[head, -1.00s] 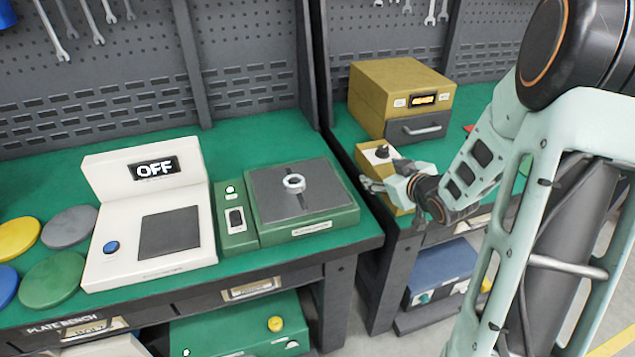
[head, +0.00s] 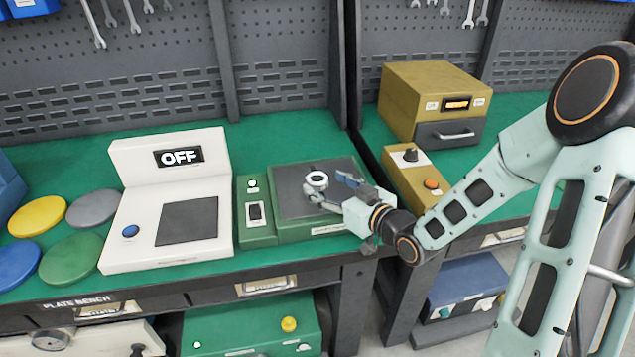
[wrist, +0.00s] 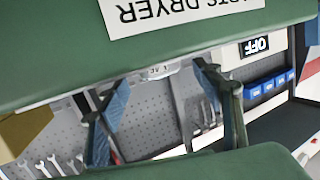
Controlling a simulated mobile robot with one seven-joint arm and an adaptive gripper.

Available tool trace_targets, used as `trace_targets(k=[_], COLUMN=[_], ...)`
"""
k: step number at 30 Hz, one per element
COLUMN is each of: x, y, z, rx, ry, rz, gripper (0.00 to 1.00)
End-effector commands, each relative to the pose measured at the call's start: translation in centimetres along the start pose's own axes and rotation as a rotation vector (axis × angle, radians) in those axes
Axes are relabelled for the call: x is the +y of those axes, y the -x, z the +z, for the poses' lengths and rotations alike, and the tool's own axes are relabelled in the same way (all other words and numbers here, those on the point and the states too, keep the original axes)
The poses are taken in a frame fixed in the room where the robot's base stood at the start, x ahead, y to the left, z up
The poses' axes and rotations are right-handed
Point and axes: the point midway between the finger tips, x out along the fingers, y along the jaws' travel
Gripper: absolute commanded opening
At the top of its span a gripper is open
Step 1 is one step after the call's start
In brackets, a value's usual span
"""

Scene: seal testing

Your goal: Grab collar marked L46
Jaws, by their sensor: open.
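A small pale metal ring-shaped collar (head: 317,180) sits on the dark top plate (head: 291,203) of the green parts dryer (head: 292,231). My gripper (head: 333,190) is open and reaches in from the right, low over the plate, with its fingers beside the collar. In the upside-down wrist view, the collar (wrist: 160,71) shows beyond and between the two open fingers (wrist: 164,80). Small lettering on the collar is only partly legible there. The dryer's label (wrist: 180,14) reads PARTS DRYER.
A white tester (head: 170,215) with an OFF display stands left of the dryer. Several coloured discs (head: 75,258) lie farther left. A yellow control box (head: 415,180) and a yellow cabinet (head: 437,95) stand on the right bench, across a narrow gap.

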Motion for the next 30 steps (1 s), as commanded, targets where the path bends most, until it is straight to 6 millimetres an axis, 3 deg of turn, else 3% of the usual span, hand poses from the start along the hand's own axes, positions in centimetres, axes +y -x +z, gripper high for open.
trace_targets(k=[7,17,30], x=[-0.1,-0.1,-0.1], y=[-3.8,-4.5,-4.5], z=[0.0,-0.1,0.0], rx=[0.001,-0.001,-0.001], ry=[0.0,0.0,0.0], rz=[-0.002,-0.001,0.0], gripper=[0.6,0.6,0.12])
